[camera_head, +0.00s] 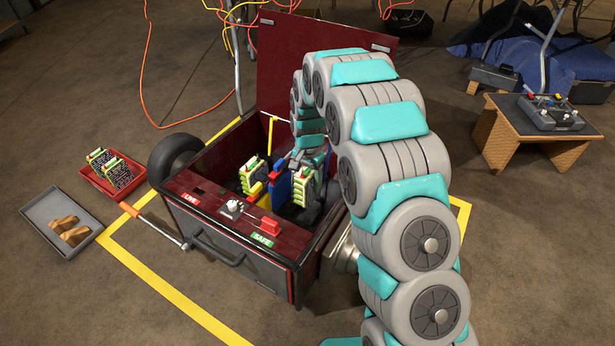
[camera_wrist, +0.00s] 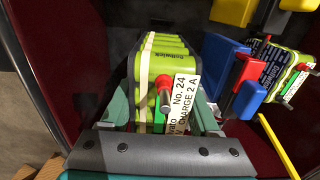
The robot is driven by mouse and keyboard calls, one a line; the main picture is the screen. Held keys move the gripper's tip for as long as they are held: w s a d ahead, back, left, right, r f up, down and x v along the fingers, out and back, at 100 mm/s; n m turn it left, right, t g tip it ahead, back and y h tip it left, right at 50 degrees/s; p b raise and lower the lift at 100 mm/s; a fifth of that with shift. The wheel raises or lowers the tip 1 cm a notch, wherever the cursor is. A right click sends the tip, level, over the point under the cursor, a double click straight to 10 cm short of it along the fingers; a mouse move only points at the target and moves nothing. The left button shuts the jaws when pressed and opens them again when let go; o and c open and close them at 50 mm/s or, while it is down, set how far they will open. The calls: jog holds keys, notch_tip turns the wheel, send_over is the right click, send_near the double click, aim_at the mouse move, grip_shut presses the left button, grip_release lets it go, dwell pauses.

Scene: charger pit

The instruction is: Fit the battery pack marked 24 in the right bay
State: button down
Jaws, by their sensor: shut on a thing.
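The battery pack marked No. 24 (camera_wrist: 172,75) has lime-green cells, a pale strap, a white label and a red and a green terminal. My gripper (camera_wrist: 163,108) is shut on it, one teal finger on each side. In the head view this pack (camera_head: 303,189) is inside the dark red cart (camera_head: 205,213), on the right side, beside a blue block (camera_head: 282,187). My wrist partly covers it, and its lower end is hidden, so I cannot tell whether it is seated. Another green pack (camera_head: 253,176) stands in the left bay, with yellow and blue parts around it.
The cart's lid (camera_head: 310,70) stands open behind. A red lever (camera_head: 269,226) lies by the SAFE label on the front panel. A red tray (camera_head: 112,180) with green packs and a grey tray (camera_head: 62,222) are on the floor at left. A wooden stand (camera_head: 500,135) is at right.

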jog(key=shift+f+b, duration=0.45)
jog(key=shift+f, duration=2.4)
jog(key=shift+f, duration=1.4)
jog(key=shift+c, duration=0.2)
grip_release()
jog(key=shift+w+r, duration=0.1)
jog(key=shift+r, duration=3.75)
